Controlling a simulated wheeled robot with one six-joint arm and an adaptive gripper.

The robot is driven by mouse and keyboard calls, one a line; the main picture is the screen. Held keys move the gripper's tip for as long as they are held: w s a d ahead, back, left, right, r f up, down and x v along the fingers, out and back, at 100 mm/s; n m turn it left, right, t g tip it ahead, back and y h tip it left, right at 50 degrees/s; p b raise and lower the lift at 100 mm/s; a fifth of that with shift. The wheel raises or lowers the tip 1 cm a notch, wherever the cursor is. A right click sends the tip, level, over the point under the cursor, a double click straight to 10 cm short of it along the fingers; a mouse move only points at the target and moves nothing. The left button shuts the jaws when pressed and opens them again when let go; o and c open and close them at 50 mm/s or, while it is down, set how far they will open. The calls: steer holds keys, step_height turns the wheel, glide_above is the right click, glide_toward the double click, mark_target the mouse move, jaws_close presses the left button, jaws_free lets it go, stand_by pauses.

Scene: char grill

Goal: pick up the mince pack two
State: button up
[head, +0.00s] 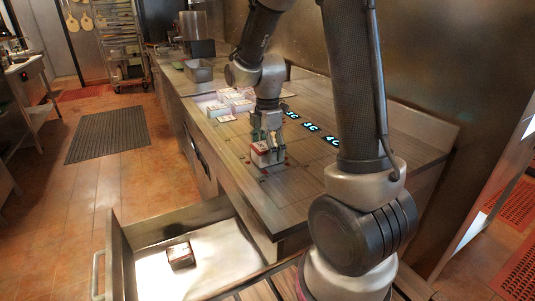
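A small pack with red and white sides (264,158) stands on the wooden counter, near its front edge. My gripper (267,146) points down over this pack, with its fingers beside the pack's upper part. Whether the fingers press on it cannot be made out at this size. A second pack, dark with a reddish-brown top (181,254), lies in the open drawer below. No readable label shows which of them is mince pack two.
The pulled-out drawer (235,246) is mostly empty. Several white packs (237,97) are grouped farther back on the counter (225,144). Glowing markings (311,126) lie right of my gripper. A metal container (198,70) stands at the far end. A dark mat (106,133) lies on the floor.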

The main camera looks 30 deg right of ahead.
steer(key=c, duration=1.2)
